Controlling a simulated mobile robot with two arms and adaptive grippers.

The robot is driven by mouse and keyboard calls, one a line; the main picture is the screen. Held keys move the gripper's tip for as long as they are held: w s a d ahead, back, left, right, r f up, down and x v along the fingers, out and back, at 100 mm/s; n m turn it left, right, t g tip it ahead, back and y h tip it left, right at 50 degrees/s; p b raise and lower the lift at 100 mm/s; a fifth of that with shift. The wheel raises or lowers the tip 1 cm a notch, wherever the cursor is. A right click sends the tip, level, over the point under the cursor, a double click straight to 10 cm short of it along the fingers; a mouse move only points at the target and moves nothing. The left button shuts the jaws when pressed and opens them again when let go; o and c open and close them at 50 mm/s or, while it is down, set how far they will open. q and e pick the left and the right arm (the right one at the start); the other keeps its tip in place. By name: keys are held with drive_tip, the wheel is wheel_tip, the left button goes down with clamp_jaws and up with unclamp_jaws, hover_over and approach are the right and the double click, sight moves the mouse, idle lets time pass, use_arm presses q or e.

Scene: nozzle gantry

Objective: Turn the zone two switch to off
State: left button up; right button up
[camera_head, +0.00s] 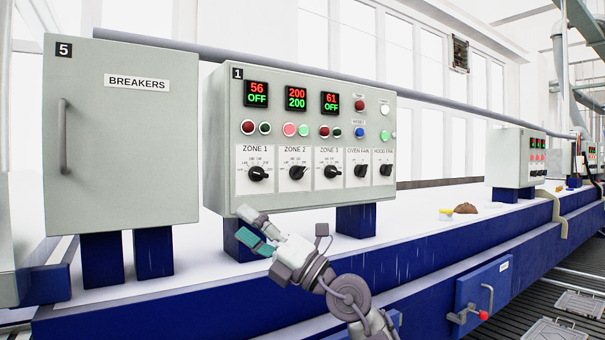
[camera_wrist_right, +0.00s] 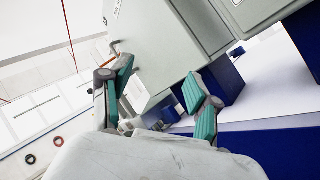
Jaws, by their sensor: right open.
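The zone two switch (camera_head: 297,172) is a black rotary knob on a white plate labelled ZONE 2, on the front of the grey control box (camera_head: 310,203) numbered 1. The display above it reads 200 over 200, with the lower number in green. My right gripper (camera_head: 250,229) is open and empty, below and left of the knob, near the box's lower edge. In the right wrist view its teal-padded fingers (camera_wrist_right: 158,98) are spread apart, with grey boxes behind them. The zone two switch cannot be made out in the wrist view. My left gripper is not in view.
Zone 1 (camera_head: 258,173) and zone 3 (camera_head: 331,172) knobs flank the switch closely. Oven fan (camera_head: 361,171) and hood fan (camera_head: 386,170) knobs sit farther right. A breaker cabinet (camera_head: 125,205) stands at left. Blue posts (camera_head: 356,221) carry the box above a white surface.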

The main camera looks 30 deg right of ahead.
drive_tip(key=w+d+r+h, duration=0.2)
drive_tip(key=d+r+h, duration=0.4)
drive_tip(key=d, duration=0.3)
drive_tip(key=m+g+h, duration=0.1)
drive_tip(key=m+h, duration=0.4)
drive_tip(key=h, duration=0.3)
approach(303, 172)
drive_tip(key=w+p, duration=0.6)
drive_tip(key=w, duration=0.3)
drive_tip(key=shift+r+p, duration=0.1)
drive_tip(key=shift+p, duration=0.2)
drive_tip(key=shift+w+d, duration=0.1)
drive_tip(key=shift+w, duration=0.45)
drive_tip(key=c, duration=1.1)
drive_tip(key=shift+c, duration=0.2)
